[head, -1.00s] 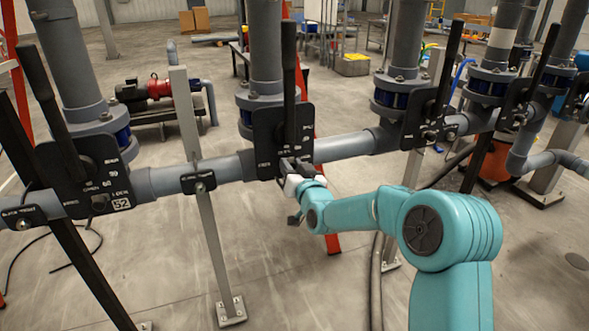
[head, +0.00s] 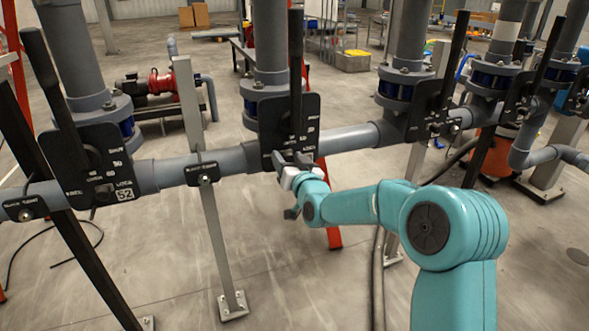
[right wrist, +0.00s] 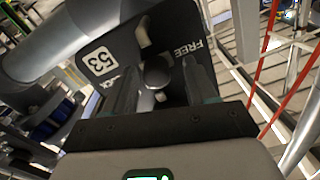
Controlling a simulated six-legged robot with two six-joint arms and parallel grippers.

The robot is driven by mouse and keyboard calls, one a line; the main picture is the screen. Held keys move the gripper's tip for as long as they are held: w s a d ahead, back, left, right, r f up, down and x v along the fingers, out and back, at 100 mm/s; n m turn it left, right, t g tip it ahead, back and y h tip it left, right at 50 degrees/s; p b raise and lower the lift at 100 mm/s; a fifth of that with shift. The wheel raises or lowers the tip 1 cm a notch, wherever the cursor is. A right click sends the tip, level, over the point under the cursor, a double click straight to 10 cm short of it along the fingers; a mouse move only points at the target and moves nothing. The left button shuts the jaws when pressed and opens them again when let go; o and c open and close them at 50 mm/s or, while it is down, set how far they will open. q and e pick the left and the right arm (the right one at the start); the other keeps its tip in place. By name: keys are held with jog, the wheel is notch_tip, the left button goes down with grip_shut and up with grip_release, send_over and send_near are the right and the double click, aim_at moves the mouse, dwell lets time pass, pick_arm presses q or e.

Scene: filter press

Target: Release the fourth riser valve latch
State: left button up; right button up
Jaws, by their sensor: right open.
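A black valve plate (head: 311,115) with an upright black lever (head: 295,65) stands on the middle riser. In the right wrist view this plate (right wrist: 178,38) carries a "53" label (right wrist: 100,61), the word FREE on the right and partly hidden lettering on the left. A round dark latch knob (right wrist: 157,72) sits on it. My right gripper (head: 291,160) is at the plate's lower edge. In the wrist view its open fingers (right wrist: 158,82) lie either side of the knob. Contact with the knob cannot be told. My left gripper is not in view.
A similar plate labelled 52 (head: 98,165) stands to the left, and others (head: 430,108) stand to the right along the grey horizontal pipe (head: 350,140). Slim posts (head: 217,240) support the pipe. A hose (head: 377,285) runs down near my right arm. The floor in front is clear.

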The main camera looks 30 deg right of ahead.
jog(key=b+v, duration=0.3)
jog(key=v, duration=1.3)
jog(key=shift+a+r, duration=0.1)
jog(key=shift+a, duration=0.05)
